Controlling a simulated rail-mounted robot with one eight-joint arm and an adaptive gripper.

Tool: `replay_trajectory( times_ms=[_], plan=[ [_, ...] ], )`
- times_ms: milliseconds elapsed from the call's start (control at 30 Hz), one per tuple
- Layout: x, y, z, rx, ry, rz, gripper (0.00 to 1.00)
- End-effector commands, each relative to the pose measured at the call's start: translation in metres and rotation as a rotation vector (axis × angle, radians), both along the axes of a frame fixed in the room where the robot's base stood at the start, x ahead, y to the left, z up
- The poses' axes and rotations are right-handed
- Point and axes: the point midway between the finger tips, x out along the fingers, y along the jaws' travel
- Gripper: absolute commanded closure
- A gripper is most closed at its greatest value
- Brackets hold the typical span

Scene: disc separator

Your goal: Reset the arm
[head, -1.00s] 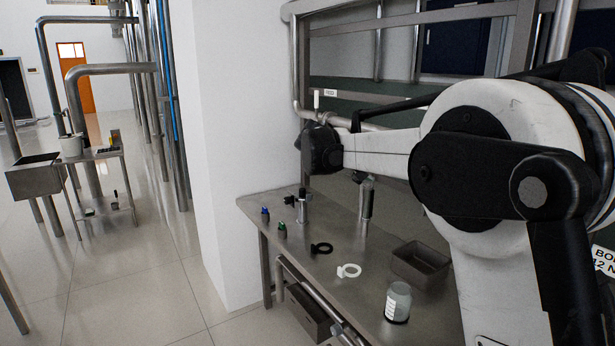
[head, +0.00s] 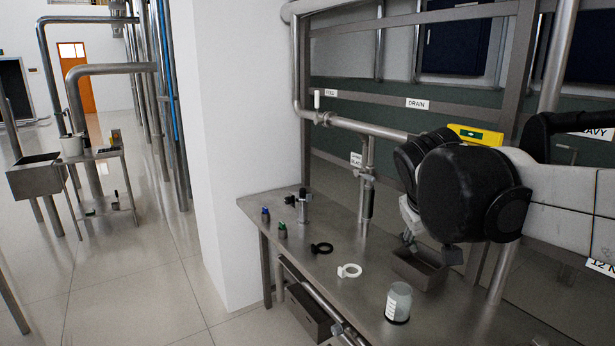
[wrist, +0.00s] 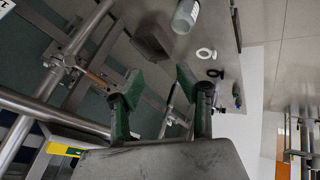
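My gripper (head: 428,240) hangs at the right side of the head view, in front of the bench's back panel. It overlaps the grey open tray in that view, and I cannot tell the height between them. In the wrist view its two green-padded fingers (wrist: 156,84) stand apart with nothing between them, so it is open and empty. My white and black arm reaches in from the right edge of the head view.
The steel bench (head: 325,285) carries a glass jar (head: 398,302), a white ring (head: 349,271), a black ring (head: 321,248), a grey tray (head: 420,268) and small bottles (head: 282,230). Pipes (head: 360,129) and a yellow level (head: 476,135) are close behind my arm.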

Motion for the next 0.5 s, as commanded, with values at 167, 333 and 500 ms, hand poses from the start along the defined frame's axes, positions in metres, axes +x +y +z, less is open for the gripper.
replay_trajectory(
  times_ms=[167,333,500],
  plan=[
    [-0.057,0.003,-0.024,0.111,-0.021,-0.022,0.65],
    [-0.105,0.010,-0.050,0.219,-0.045,-0.044,0.65],
    [-0.147,0.018,-0.078,0.320,-0.070,-0.068,0.65]
  ],
)
